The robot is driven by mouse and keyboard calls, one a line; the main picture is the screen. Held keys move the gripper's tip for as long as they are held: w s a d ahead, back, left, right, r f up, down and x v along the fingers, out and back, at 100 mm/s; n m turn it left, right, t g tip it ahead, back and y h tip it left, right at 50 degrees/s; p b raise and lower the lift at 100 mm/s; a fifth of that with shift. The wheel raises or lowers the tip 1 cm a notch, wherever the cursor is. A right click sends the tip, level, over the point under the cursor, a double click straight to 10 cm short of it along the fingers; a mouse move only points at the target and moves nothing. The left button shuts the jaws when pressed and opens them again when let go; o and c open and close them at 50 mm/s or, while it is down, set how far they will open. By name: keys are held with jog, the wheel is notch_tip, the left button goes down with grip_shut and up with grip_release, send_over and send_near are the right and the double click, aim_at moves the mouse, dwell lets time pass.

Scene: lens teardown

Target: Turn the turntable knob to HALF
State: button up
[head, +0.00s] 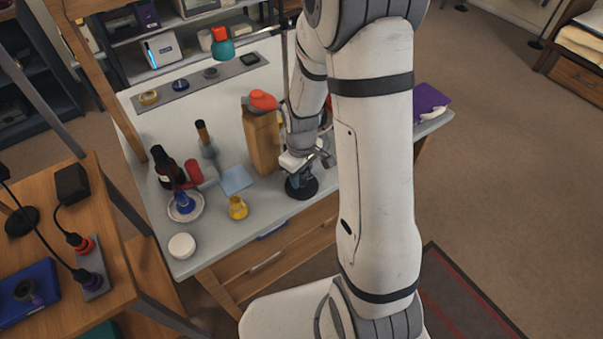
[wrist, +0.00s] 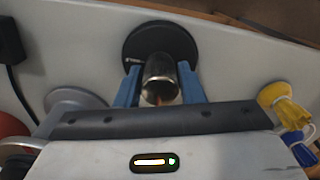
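A round black base (head: 301,188) stands near the front edge of the grey worktop, and I take it for the turntable. It also shows in the wrist view (wrist: 181,42) as a black disc with a small pale mark at its left. A shiny metal cylinder (wrist: 160,72) stands up from the disc, with an orange-brown patch at its near end. My gripper (wrist: 159,72) has one blue finger on each side of this cylinder. Whether the fingers touch it is unclear. In the head view my gripper (head: 295,178) is over the base. No HALF label is readable.
A yellow item (head: 237,208), a blue cloth (head: 236,179), a dark bottle (head: 168,165) and a white round dish (head: 182,245) are to the left. A dark box (wrist: 10,40) is at the wrist view's left.

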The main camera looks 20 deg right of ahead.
jog(key=c, duration=0.5)
jog(key=shift+c, duration=0.2)
jog(key=shift+m, duration=0.3)
jog(key=m+b, duration=0.1)
jog(key=m, duration=0.1)
jog(key=shift+m, duration=0.4)
jog(key=m+b, duration=0.1)
jog(key=m, duration=0.2)
jog(key=shift+m, duration=0.3)
jog(key=m+b, duration=0.1)
jog(key=m, duration=0.4)
jog(key=m+b, duration=0.1)
jog(key=m, duration=0.4)
jog(key=shift+d+m, duration=0.1)
jog(key=shift+m, duration=0.2)
